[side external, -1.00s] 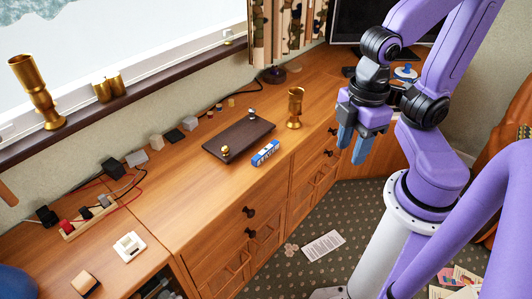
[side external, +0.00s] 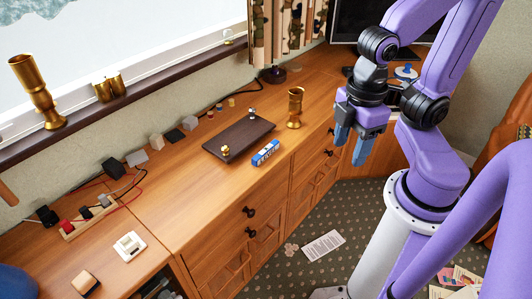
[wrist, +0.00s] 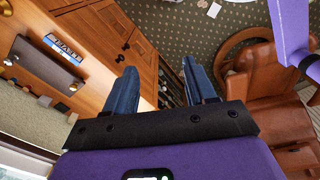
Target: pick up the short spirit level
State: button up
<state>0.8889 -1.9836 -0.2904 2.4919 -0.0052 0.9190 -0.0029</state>
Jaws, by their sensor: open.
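The short spirit level (side external: 265,153) is a small blue and white bar. It lies on the wooden cabinet top, close to the front edge and beside a dark brown board. It also shows in the wrist view (wrist: 62,48), at the upper left. My gripper (side external: 351,150) is open and empty. It hangs in the air to the right of the level, out past the cabinet's front edge in the side view. In the wrist view its two blue fingers (wrist: 163,83) are spread apart with nothing between them.
The dark board (side external: 238,140) with small brass knobs lies just behind the level. A brass goblet (side external: 295,107) stands to its right. Small blocks and a power strip (side external: 92,216) with cables lie toward the wall and left. The cabinet top in front of the board's left is clear.

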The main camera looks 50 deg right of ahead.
jog(key=w+a+f+n+h, duration=0.1)
jog(key=w+a+f+h, duration=0.25)
jog(key=w, duration=0.65)
jog(key=w+a+f+n+h, duration=0.2)
jog(key=w+a+f+h, duration=0.15)
jog(key=w, duration=0.65)
jog(key=n+h, duration=0.3)
jog(key=h, duration=0.4)
send_near(263, 152)
jog(key=x, duration=0.4)
jog(key=shift+w+d+r, duration=0.1)
jog(key=shift+d+r, duration=0.05)
jog(key=shift+d, duration=0.3)
jog(key=shift+f+x, duration=0.15)
jog(key=shift+x, duration=1.25)
jog(key=shift+f+x, duration=0.1)
jog(key=shift+x, duration=1.3)
jog(key=shift+a, duration=0.1)
jog(key=shift+c, duration=0.3)
